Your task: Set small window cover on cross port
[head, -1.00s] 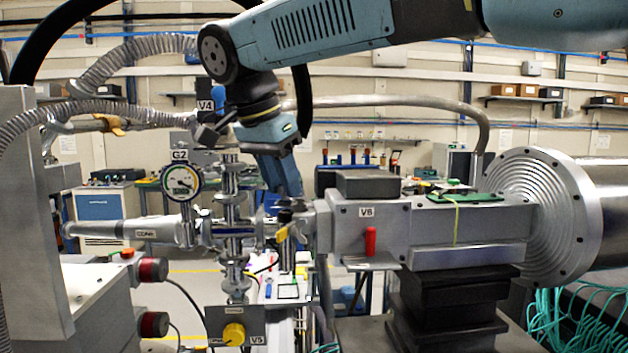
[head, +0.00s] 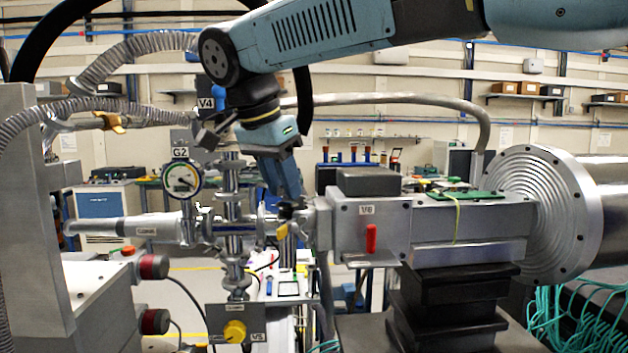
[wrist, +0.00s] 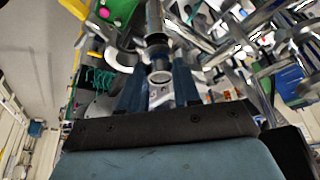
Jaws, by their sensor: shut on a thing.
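My gripper (head: 292,197) points down just right of the vertical pipe stack, beside the left end of the valve block. In the wrist view my gripper (wrist: 160,82) has its two blue fingers closed on a small grey round piece, which looks like the small window cover (wrist: 160,77). In the head view the held piece is too small and hidden by the fingers to make out. The metal cross (head: 236,228) sits on the vertical stack, left of my fingertips. I cannot tell whether the held piece touches its port.
The valve block V6 (head: 370,220) with a red handle stands close to the right of my gripper. A gauge G2 (head: 182,180) and a horizontal tube (head: 110,228) are left of the stack. Yellow-knobbed V5 (head: 235,331) is below. A large flange (head: 535,210) is at right.

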